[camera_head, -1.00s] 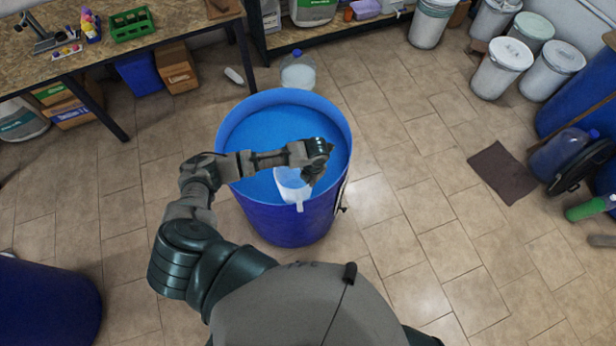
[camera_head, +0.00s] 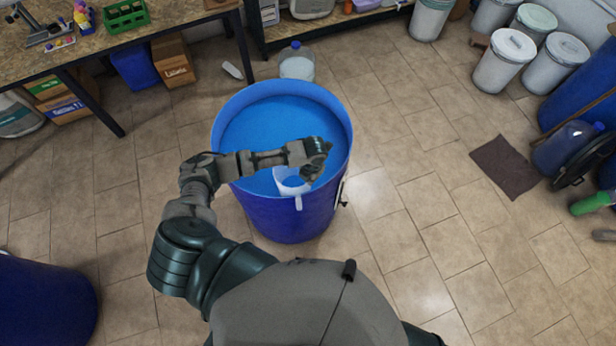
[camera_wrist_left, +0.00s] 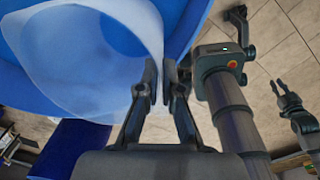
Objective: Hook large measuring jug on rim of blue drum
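The large measuring jug (camera_head: 291,184) is translucent white and sits at the near rim of the blue drum (camera_head: 292,220). A pale strip of it, which looks like its handle, hangs in front of the rim's outer side. In the left wrist view the jug (camera_wrist_left: 90,50) fills the upper left. My left gripper (camera_head: 318,165) is above the drum's near right side. Its fingers (camera_wrist_left: 161,82) are close together at the jug's edge, seemingly shut on it; the exact contact is partly hidden. My right gripper (camera_wrist_left: 288,93) shows in the left wrist view, fingers spread and empty.
Blue liquid fills much of the drum. A clear bottle (camera_head: 297,64) stands behind it. A workbench (camera_head: 85,45) is at the upper left, and another blue drum (camera_head: 45,305) at the lower left. A dark mat (camera_head: 505,166) lies right; the floor between is clear.

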